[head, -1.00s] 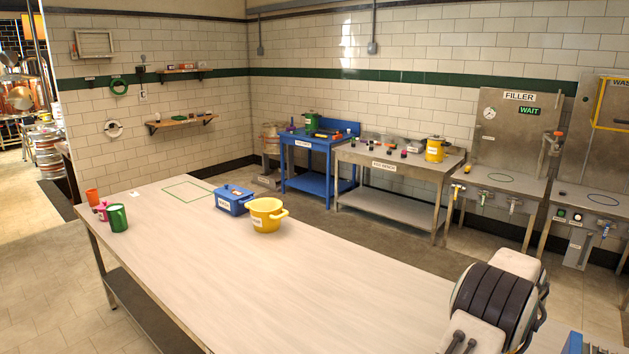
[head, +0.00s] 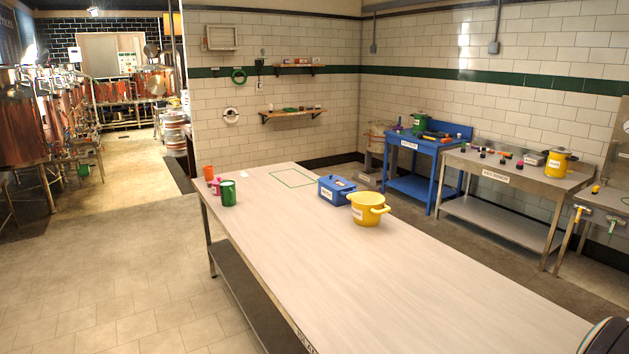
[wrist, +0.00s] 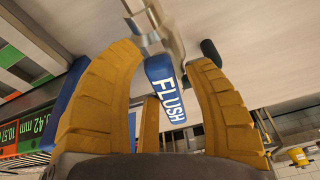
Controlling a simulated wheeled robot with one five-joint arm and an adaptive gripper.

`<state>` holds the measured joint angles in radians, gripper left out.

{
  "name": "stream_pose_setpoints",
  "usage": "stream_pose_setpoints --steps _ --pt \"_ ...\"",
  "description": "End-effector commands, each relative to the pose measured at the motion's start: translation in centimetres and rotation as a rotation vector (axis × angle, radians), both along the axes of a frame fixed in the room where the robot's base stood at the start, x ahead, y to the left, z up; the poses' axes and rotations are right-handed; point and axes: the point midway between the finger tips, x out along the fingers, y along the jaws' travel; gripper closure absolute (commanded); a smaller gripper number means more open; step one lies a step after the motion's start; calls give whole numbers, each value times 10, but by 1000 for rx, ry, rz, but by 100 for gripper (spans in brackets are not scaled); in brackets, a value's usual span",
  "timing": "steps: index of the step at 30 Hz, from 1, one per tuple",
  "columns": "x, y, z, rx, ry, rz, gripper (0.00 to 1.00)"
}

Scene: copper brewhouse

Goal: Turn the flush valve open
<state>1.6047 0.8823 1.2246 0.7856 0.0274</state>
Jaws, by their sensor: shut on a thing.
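The flush valve shows in the wrist view as a blue handle (wrist: 166,92) with white FLUSH lettering, joined to a bright metal pipe fitting at the top. My gripper (wrist: 165,60) has ridged yellow fingers on both sides of the handle and another behind it. It is shut on the handle, though the exact contact is hard to see. The handle extends from the fitting down between the fingers. The head view does not show the gripper or this handle clearly.
In the head view, a long pale table (head: 290,240) fills the middle, bearing a yellow pot (head: 367,211), a blue box (head: 335,192) and a green mug (head: 228,194). A blue bench (head: 410,186) and steel bench (head: 510,215) line the wall. Floor at left is clear.

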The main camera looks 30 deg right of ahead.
Motion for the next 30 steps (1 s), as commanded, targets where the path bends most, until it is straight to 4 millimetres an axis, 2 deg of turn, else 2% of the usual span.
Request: stream_pose_setpoints --steps 8,9,11,28,29,30 --pt "3 -1 0 -4 1 5 59" --pt "3 -1 0 -4 0 5 54" --pt "3 -1 0 -4 0 5 59" --pt "7 -1 1 -2 -1 8 59" --pt "7 -1 1 -2 -1 8 50" --pt "7 -1 1 -2 -1 8 53"
